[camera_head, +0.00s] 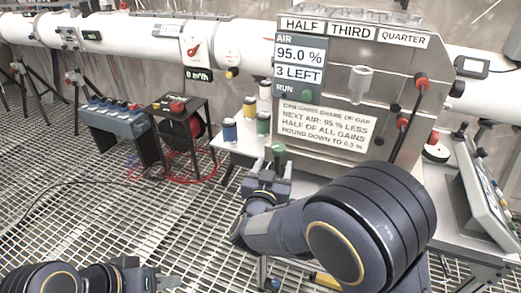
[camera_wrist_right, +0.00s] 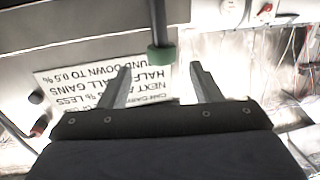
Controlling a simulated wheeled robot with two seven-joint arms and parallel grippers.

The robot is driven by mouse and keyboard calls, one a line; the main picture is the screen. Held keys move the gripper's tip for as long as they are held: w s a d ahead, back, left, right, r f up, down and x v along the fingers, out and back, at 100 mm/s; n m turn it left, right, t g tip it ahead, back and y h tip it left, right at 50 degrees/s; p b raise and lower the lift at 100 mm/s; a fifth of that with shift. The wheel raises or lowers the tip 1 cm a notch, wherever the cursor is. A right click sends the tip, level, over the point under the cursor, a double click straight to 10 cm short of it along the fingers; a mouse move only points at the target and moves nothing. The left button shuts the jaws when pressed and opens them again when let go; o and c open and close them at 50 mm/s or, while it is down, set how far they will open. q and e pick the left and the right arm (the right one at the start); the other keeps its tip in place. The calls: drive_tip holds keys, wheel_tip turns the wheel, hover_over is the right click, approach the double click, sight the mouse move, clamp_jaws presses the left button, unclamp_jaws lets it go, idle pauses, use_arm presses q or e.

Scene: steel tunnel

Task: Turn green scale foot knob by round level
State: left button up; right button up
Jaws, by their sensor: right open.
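A small green knob (camera_head: 278,150) shows at the front of the steel machine, just past my right gripper (camera_head: 277,168). In the right wrist view the green knob (camera_wrist_right: 161,54) is at the end of a dark rod. It lies between the lines of the two open fingers (camera_wrist_right: 160,69), near their tips; I cannot tell if they touch it. The right gripper is empty. My left gripper (camera_head: 160,281) is low at the left, away from the knob, its jaws too unclear to judge. I cannot make out a round level or a scale for certain.
The steel machine (camera_head: 345,95) with text panels stands behind the knob. Several coloured spools (camera_head: 229,130) stand on a white table left of it. A black stand with a red reel (camera_head: 190,125) is further left. A tilted panel (camera_head: 483,190) is at right. Grating floor is open at left.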

sight(279, 154)
drive_tip(key=shift+w+a, duration=0.1)
drive_tip(key=shift+a, duration=0.1)
drive_tip(key=w, duration=0.3)
drive_tip(key=w+d, duration=0.1)
drive_tip(key=w, duration=0.3)
drive_tip(key=shift+w+d+p, duration=0.2)
drive_tip(key=shift+p, duration=0.15)
drive_tip(key=c, duration=1)
drive_tip(key=shift+o, duration=0.2)
drive_tip(key=n+y+b, duration=0.1)
drive_tip(key=b, duration=0.1)
drive_tip(key=n+y+b, duration=0.1)
drive_tip(key=y, duration=0.1)
drive_tip(key=y+b, duration=0.1)
drive_tip(key=b, duration=0.1)
drive_tip(key=shift+d+f+n+y+b, duration=0.15)
drive_tip(key=shift+f+n+y+b, duration=0.15)
drive_tip(key=shift+n, duration=0.1)
drive_tip(key=shift+r+n+y+b, duration=0.2)
drive_tip(key=shift+n+y+b, duration=0.25)
drive_tip(key=shift+y, duration=0.15)
drive_tip(key=shift+r, duration=0.15)
